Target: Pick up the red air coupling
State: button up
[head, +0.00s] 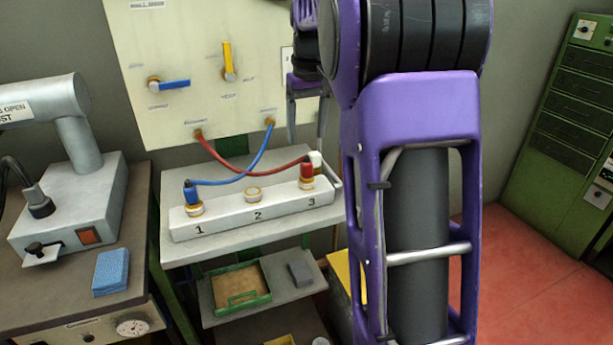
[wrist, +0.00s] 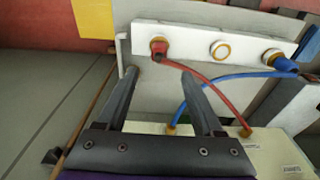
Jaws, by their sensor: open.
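The red air coupling (head: 306,170) stands upright on port 3 of the white numbered block (head: 250,222), with a red hose running from it to the wall panel. In the wrist view the red coupling (wrist: 158,48) shows just beyond the gap between my fingertips. My gripper (head: 307,125) is open and empty, fingers pointing down, above the block's right end; its two fingers also show in the wrist view (wrist: 159,74). In the head view the fingertips are higher than the coupling and apart from it.
A blue coupling (head: 190,190) with a blue hose (head: 250,160) sits on port 1, and the hoses cross. Port 2 (head: 253,193) holds no hose. The panel (head: 200,100) rises behind.

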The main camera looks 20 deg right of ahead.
aim_at(307, 161)
jog(key=f, duration=0.4)
jog(key=shift+w+f+b, duration=0.1)
jog(key=shift+w+b, duration=0.15)
jog(key=shift+b, duration=0.05)
notch_tip(307, 161, down, 5)
jog(key=shift+d+f+b, duration=0.1)
jog(key=shift+f+b, duration=0.05)
jog(key=shift+b, duration=0.55)
grip_shut()
